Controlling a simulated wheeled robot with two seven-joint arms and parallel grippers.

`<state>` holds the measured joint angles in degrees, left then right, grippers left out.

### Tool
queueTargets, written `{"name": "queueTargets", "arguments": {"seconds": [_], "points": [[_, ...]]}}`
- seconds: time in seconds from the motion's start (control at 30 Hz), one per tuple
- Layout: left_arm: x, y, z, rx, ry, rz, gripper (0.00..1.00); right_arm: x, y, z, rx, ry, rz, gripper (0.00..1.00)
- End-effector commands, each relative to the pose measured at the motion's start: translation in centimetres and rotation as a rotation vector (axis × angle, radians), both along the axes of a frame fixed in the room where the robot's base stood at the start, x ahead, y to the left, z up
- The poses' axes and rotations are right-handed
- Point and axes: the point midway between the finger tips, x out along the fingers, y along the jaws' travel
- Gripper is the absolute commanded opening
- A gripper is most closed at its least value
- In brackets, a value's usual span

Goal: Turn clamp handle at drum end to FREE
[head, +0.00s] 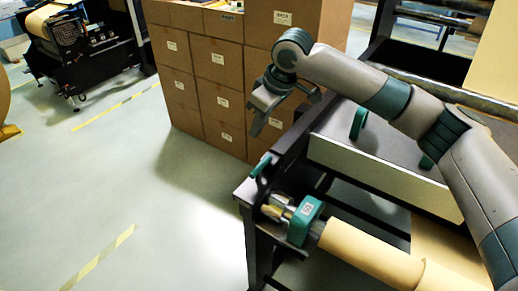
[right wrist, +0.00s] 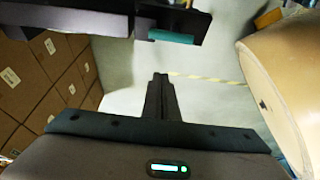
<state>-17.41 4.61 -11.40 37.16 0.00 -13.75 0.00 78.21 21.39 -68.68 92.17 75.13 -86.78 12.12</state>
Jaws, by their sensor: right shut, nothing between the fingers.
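A teal clamp handle (head: 261,165) sticks up at the near corner of the dark machine frame, beside the drum end. A teal clamp block (head: 304,213) with a small white label sits around the end of the tan drum (head: 370,252). My right gripper (head: 257,130) is above the handle and apart from it, shut and empty. In the right wrist view its closed fingers (right wrist: 160,80) point at the floor, and a teal part (right wrist: 171,37) on a dark frame shows beyond them. The label writing is too small to read. My left gripper is out of view.
Stacked cardboard boxes (head: 215,92) stand behind my right gripper. The dark machine frame (head: 245,190) has a light panel (head: 375,170) and more teal handles. A large tan roll (right wrist: 290,85) fills the right of the wrist view.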

Motion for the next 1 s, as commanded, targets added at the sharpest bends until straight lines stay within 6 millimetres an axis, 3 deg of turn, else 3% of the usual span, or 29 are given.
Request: {"name": "queueTargets", "arguments": {"seconds": [0.2,0.63,0.77,1.0], "points": [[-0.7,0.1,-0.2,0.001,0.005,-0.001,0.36,0.4,-0.5,1.0,-0.011,0.0,-0.01,0.0],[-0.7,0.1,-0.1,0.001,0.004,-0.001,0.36,0.4,-0.4,0.8,-0.011,0.0,-0.01,0.0],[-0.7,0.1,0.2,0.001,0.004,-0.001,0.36,0.6,-0.1,0.2,-0.01,0.0,-0.01,0.0],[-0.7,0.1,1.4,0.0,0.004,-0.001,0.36,1.1,0.7,-2.5,-0.011,0.002,-0.009,0.0]]}}
